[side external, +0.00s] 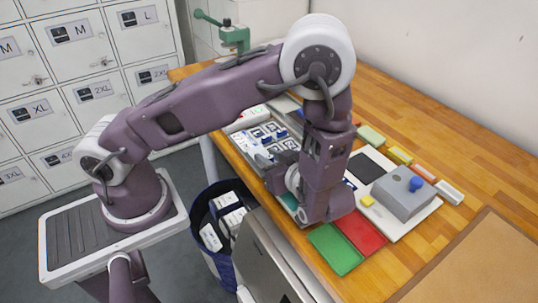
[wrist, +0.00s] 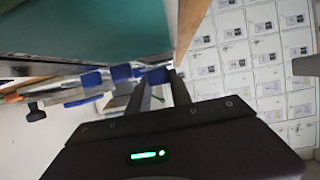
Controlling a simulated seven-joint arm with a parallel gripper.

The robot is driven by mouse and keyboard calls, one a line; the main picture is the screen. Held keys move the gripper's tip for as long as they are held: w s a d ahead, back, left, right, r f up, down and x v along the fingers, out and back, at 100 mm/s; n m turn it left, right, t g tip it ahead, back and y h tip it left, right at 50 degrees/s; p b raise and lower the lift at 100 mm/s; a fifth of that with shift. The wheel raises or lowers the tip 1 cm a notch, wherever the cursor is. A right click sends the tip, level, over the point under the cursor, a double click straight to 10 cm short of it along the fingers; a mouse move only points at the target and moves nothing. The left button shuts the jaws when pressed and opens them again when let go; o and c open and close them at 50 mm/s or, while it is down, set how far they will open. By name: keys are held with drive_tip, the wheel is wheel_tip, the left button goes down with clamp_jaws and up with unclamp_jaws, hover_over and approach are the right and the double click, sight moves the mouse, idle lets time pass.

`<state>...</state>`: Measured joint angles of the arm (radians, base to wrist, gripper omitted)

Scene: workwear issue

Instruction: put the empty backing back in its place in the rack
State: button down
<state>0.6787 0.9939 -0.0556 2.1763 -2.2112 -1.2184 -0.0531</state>
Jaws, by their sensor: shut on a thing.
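My gripper (side external: 260,158) reaches low and sideways over the rack (side external: 240,124) of white and blue pieces on the bench's left side. In the wrist view its two dark fingers (wrist: 160,78) point at a row of blue and white parts (wrist: 122,74). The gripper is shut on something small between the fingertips. I take this to be the empty backing, but its outline cannot be made out in either view. My forearm and wrist hide part of the rack, so I cannot tell whether the held piece touches it.
A green tray (side external: 334,249) and a red tray (side external: 361,230) lie right of my wrist. A grey block with a blue knob (side external: 402,192) sits on a white board. A green clamp device (side external: 234,38) stands at the back. A dark bin (side external: 207,220) stands below the bench edge.

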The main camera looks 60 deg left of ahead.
drive_tip(key=c, duration=1.2)
unclamp_jaws()
drive_tip(key=shift+o, duration=0.2)
